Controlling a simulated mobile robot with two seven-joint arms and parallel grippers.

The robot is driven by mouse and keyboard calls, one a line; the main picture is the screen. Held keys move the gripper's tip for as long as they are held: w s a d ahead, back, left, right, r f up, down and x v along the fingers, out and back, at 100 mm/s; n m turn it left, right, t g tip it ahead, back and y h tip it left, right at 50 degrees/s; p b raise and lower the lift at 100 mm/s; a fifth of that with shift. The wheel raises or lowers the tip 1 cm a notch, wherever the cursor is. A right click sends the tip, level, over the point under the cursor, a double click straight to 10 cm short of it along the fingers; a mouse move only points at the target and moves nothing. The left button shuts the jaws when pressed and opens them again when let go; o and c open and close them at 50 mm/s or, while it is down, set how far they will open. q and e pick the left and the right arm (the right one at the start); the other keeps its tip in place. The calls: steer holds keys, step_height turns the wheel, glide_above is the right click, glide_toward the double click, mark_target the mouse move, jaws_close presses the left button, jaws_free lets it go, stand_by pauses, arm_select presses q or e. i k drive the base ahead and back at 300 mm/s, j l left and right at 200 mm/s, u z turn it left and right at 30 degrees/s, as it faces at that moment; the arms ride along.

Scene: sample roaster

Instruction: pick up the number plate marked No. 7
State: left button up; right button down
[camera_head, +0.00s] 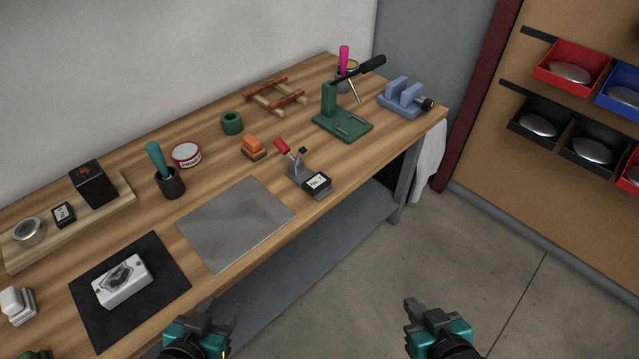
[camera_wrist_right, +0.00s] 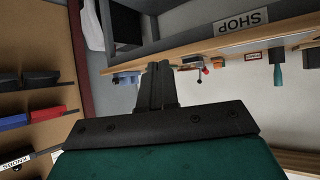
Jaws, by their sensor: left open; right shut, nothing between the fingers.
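A small black plate with a white label (camera_head: 317,182) sits at the front edge of the bench, at the foot of a red-handled toggle clamp (camera_head: 297,166). Its label seems to read "No." with a digit too small to be sure of. Another small dark piece with a white label (camera_head: 63,214) stands on a wooden board at the left; its marking is unclear. My left gripper (camera_head: 208,308) is open and empty at the bottom of the head view, in front of the bench. My right gripper (camera_head: 414,305) is shut and empty, well right of the bench; its closed fingers show in the right wrist view (camera_wrist_right: 156,85).
On the bench (camera_head: 225,175) are a grey metal sheet (camera_head: 235,222), a black mat (camera_head: 165,265) with a white box, a green press (camera_head: 342,124) and a blue vise (camera_head: 401,98). A lower shelf (camera_head: 345,235) runs beneath. The floor between bench and bins (camera_head: 540,122) is clear.

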mark_target(317, 182)
steer(key=l, duration=0.45)
steer(key=i+l, duration=0.15)
steer(key=l, duration=0.25)
steer(key=l+u, duration=0.65)
steer(key=u, duration=1.25)
